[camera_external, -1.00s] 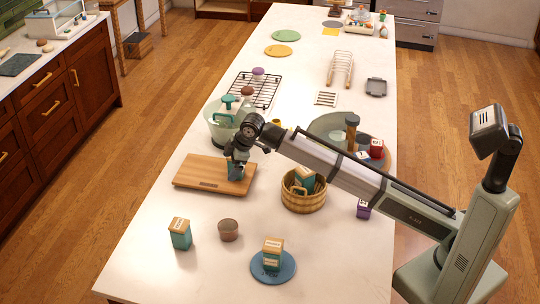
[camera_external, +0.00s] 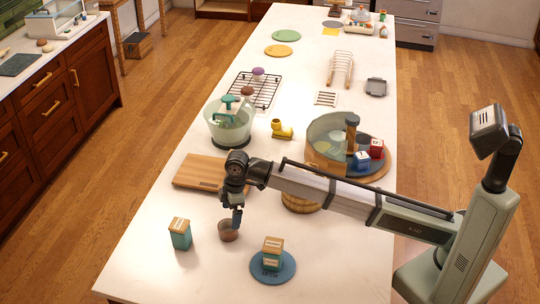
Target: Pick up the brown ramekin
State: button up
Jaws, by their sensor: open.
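The brown ramekin (camera_external: 227,233) stands upright on the white counter, between a teal box with a wooden-looking top and a blue plate. My gripper (camera_external: 237,222) points down at the ramekin's upper right edge, with its fingers at or just above the rim. The gripper is open. Whether a finger is inside the ramekin or touching it, I cannot tell from this view.
The teal box (camera_external: 180,234) stands left of the ramekin. Another teal box (camera_external: 273,250) stands on the blue plate (camera_external: 288,272) to the right. A cutting board (camera_external: 195,170) lies behind, and my arm partly covers a wooden basket (camera_external: 300,204). The counter in front of the ramekin is clear.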

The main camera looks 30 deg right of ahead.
aim_at(228, 226)
jog(key=shift+a+f, duration=0.3)
jog(key=shift+f, duration=0.75)
jog(key=shift+a+f, duration=0.25)
jog(key=shift+f, duration=0.8)
jog(key=shift+a+f, duration=0.3)
jog(key=shift+f, duration=0.75)
jog(key=shift+c, duration=0.2)
jog(key=c, duration=1.1)
